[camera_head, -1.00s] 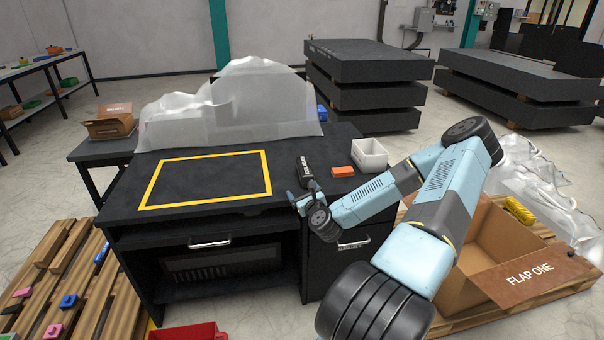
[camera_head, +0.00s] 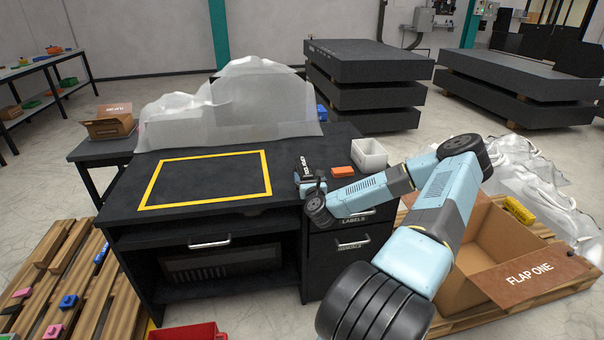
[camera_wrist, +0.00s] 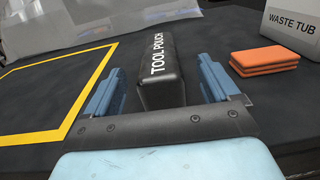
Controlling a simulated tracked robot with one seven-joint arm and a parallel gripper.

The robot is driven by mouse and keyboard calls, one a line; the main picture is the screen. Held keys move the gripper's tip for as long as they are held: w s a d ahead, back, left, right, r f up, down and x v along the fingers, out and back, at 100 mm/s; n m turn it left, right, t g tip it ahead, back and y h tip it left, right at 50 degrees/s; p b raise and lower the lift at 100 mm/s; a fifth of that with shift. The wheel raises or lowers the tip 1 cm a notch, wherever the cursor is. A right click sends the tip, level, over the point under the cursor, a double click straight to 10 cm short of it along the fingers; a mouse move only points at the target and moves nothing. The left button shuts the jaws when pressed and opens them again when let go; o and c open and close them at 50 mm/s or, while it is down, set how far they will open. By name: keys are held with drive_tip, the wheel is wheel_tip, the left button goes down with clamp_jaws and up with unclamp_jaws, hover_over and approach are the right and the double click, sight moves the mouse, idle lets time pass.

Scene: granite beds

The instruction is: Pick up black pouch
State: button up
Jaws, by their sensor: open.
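The black pouch, lettered "TOOL POUCH" in white, shows in the wrist view (camera_wrist: 163,80), lying on the black bench top between the two blue fingers of my gripper (camera_wrist: 161,88). The fingers are apart, one on each side of its near part, with a visible gap to the left finger and a narrower one to the right. In the head view the pouch (camera_head: 305,166) is partly hidden by my gripper (camera_head: 310,186) at the bench's front right. I cannot tell from these views whether a finger touches it.
An orange block stack (camera_wrist: 264,62) lies right of the pouch, with the white waste tub (camera_head: 369,154) beyond it. A yellow-outlined rectangle (camera_head: 208,157) of clear bench top lies to the left. Translucent sheeting (camera_head: 232,110) covers the bench's back. An open cardboard box (camera_head: 480,262) stands at right.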

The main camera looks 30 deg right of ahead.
sight(306, 169)
drive_tip(key=shift+x, duration=2.75)
drive_tip(key=shift+a, duration=0.1)
drive_tip(key=shift+c, duration=0.3)
drive_tip(key=c, duration=1.3)
drive_tip(key=shift+o, duration=0.2)
